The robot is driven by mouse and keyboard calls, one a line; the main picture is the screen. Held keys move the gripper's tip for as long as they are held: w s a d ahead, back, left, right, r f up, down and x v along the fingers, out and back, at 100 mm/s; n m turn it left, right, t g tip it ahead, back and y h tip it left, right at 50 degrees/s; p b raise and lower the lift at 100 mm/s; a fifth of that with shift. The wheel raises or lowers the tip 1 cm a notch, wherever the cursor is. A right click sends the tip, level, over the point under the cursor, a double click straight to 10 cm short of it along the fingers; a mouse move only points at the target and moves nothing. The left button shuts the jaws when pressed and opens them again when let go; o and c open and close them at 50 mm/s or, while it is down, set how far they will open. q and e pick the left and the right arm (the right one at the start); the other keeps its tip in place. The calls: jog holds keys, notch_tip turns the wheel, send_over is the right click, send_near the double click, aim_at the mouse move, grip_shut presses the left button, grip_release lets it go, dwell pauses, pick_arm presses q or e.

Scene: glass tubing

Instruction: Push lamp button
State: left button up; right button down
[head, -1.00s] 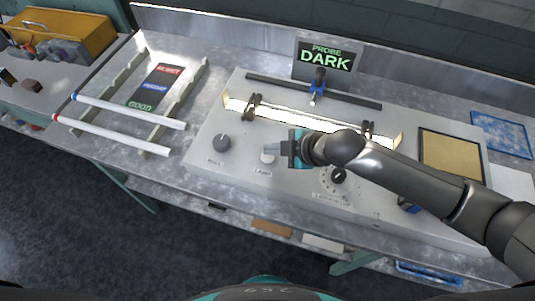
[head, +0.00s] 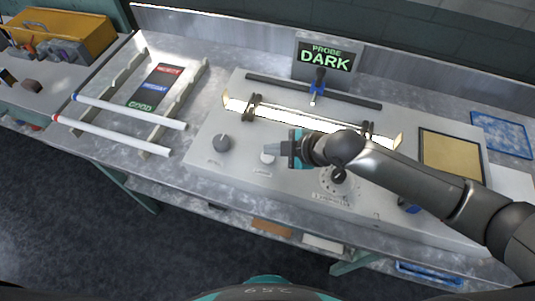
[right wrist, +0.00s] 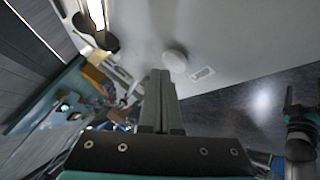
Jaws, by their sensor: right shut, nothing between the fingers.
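The lamp button (head: 267,157) is a small white round knob on the grey panel (head: 230,172), just right of a dark dial. In the right wrist view the lamp button (right wrist: 175,60) shows as a pale disc beside a small label, just beyond the fingertips. My right gripper (head: 272,149) is shut and empty, its fingertips above and very close to the button; I cannot tell whether they touch. The right gripper also shows in the right wrist view (right wrist: 160,75). A lit white tube (head: 290,122) lies across the panel. My left gripper is not in view.
A dark dial (head: 221,143) sits left of the button and another dial (head: 338,174) to its right. A display (head: 326,57) reads "PROBE DARK". Two white tubes lie on a rack (head: 178,107) at left. A tan pad (head: 450,158) is at right.

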aim_at(272, 158)
dwell(0.5)
jog(key=shift+f, duration=0.5)
jog(key=shift+f+b, duration=0.25)
jog(key=shift+b, duration=0.15)
dwell(0.4)
jog(key=shift+r+p, duration=0.75)
jog(key=shift+p, duration=0.05)
notch_tip(272, 158, up, 6)
jog(key=p, duration=0.6)
